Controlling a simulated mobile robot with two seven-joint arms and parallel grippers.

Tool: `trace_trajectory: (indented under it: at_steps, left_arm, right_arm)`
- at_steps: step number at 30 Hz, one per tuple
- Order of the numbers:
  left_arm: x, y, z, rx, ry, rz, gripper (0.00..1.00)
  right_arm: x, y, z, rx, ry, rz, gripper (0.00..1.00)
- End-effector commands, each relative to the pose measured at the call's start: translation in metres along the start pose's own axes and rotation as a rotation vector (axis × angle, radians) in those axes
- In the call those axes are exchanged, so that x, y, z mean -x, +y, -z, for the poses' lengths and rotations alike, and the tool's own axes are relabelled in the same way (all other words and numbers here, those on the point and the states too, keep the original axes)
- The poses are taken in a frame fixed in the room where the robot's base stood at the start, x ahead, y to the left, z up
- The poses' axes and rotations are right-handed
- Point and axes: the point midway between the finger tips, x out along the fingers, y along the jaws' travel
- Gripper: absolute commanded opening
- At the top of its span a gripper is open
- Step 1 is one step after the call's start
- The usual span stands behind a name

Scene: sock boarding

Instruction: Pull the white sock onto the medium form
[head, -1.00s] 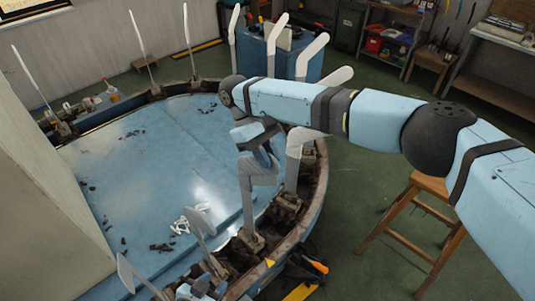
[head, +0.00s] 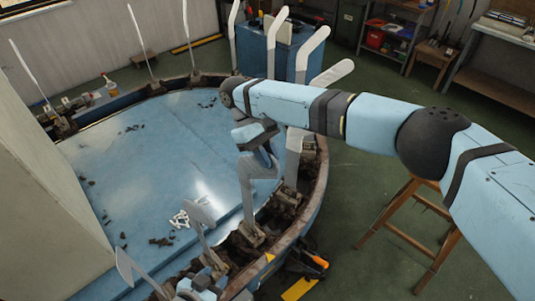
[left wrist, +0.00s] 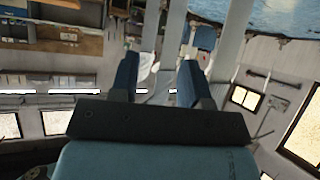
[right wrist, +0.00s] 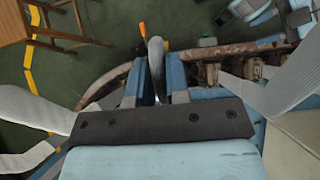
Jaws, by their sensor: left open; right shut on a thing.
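My right gripper (head: 264,160) reaches in from the right, at the top of a grey foot-shaped form (head: 247,205) on the near right rim. In the right wrist view its fingers are shut on a pale grey, round-tipped piece (right wrist: 156,62). I cannot tell whether this is the white sock or the form under it. My left gripper (head: 208,290) is low at the bottom edge of the head view, beside the rim. In the left wrist view (left wrist: 157,75) its fingers stand apart and open. No loose white sock can be made out clearly.
Bare grey forms (head: 201,211) stand close by on the rim of the round blue platform (head: 150,150). Pale forms (head: 312,42) stand behind my right arm. Small white pieces (head: 180,219) lie on the platform. A wooden stool (head: 425,205) stands at the right.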

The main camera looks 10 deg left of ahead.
Motion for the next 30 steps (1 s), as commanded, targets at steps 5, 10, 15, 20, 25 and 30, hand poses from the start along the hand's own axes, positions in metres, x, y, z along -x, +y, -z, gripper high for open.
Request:
trace_trajectory:
  at_steps: [5,10,15,20,25,30]
  left_arm:
    - [-0.001,0.000,-0.002,0.000,0.000,0.000,0.43]
    - [-0.002,0.000,-0.004,0.000,-0.001,0.000,0.43]
    - [-0.003,0.000,-0.006,0.000,-0.002,0.000,0.43]
    - [-0.004,0.000,-0.008,0.001,-0.003,0.000,0.43]
    - [-0.004,0.000,-0.010,0.001,-0.004,0.000,0.43]
    - [-0.004,0.000,-0.010,0.001,-0.003,0.000,0.43]
  right_arm:
    - [-0.004,0.000,0.003,0.001,0.000,0.001,0.03]
    - [-0.008,-0.001,0.006,0.001,0.000,0.001,0.03]
    - [-0.011,-0.001,0.009,0.001,0.000,0.001,0.03]
    - [-0.014,0.000,0.011,0.001,0.000,0.000,0.03]
    - [-0.017,0.000,0.014,0.001,0.000,0.000,0.03]
    - [-0.017,0.000,0.014,0.001,0.000,0.000,0.39]
